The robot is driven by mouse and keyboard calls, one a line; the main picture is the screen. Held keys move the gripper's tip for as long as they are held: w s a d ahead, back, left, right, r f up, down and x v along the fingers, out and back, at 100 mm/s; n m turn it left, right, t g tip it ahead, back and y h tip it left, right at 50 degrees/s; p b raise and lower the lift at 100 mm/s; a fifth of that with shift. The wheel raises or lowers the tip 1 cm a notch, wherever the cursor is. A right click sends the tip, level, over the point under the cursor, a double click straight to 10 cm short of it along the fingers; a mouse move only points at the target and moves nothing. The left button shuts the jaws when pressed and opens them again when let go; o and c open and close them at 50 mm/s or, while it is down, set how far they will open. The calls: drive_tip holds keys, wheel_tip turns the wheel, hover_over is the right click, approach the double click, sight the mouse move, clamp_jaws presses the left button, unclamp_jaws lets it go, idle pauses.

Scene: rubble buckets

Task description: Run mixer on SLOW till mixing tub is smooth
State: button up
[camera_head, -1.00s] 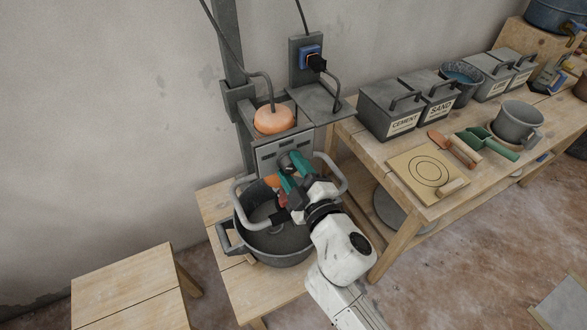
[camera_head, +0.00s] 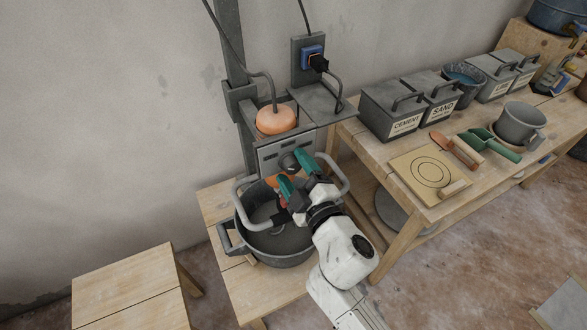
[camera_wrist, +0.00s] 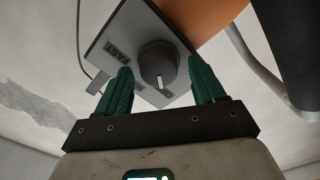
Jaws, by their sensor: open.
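The mixer has an orange domed top (camera_head: 275,121) and a grey control panel (camera_head: 270,157). A dark round knob (camera_wrist: 158,62) sits on a grey plate (camera_wrist: 118,28) in the wrist view. Its white mark points down in that picture. An upside-down label on the left reads FAST; lettering below the knob is partly hidden and unreadable. My gripper (camera_wrist: 160,70) is open and empty, its green fingers spread either side of the knob. In the head view my gripper (camera_head: 294,170) is above the mixing tub (camera_head: 243,238). The tub's inside is grey; its texture is unclear.
A workbench (camera_head: 384,210) at right carries cement (camera_head: 388,110) and sand (camera_head: 432,98) boxes, a grey pot (camera_head: 513,124) and hand tools. A power socket (camera_head: 311,56) is on the wall. A bare wooden stool (camera_head: 130,292) stands front left. A curved grey handle bar (camera_head: 238,189) passes by my gripper.

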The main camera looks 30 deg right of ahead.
drive_tip(key=s+b, duration=0.3)
drive_tip(key=s, duration=0.7)
drive_tip(key=shift+s, duration=0.15)
idle(3.1)
